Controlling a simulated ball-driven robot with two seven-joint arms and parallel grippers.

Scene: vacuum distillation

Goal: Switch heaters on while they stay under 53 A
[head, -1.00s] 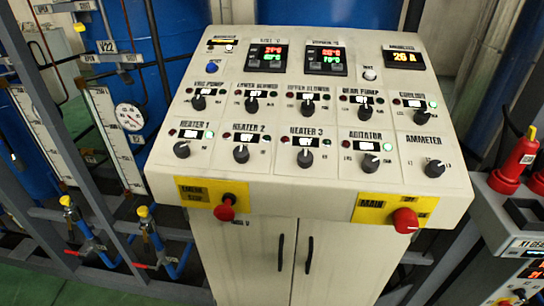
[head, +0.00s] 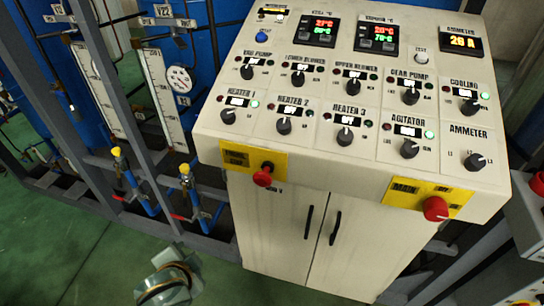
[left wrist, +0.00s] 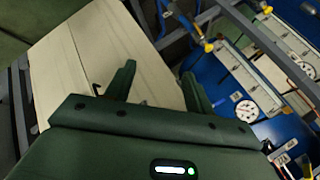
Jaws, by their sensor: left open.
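A sloping control panel (head: 330,165) fills the middle of the head view. Its heater knobs sit in the lower row: heater 1 (head: 228,117), heater 2 (head: 284,126) and heater 3 (head: 345,136). A green lamp appears lit beside the heater 1 display; heaters 2 and 3 show no bright green lamp. The ammeter display (head: 461,41) reads about 28 A, its last digit blurred. The ammeter knob (head: 475,161) is at the right end. My left gripper (left wrist: 158,72) is open and empty in its wrist view, with the cabinet beyond. My right gripper is out of view.
A red emergency knob (head: 263,176) and a red main switch (head: 435,208) stick out from the panel's front edge. Yellow-topped valves (head: 186,172) and a grey frame (head: 121,97) stand on the left. Green floor (head: 75,255) is clear at lower left.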

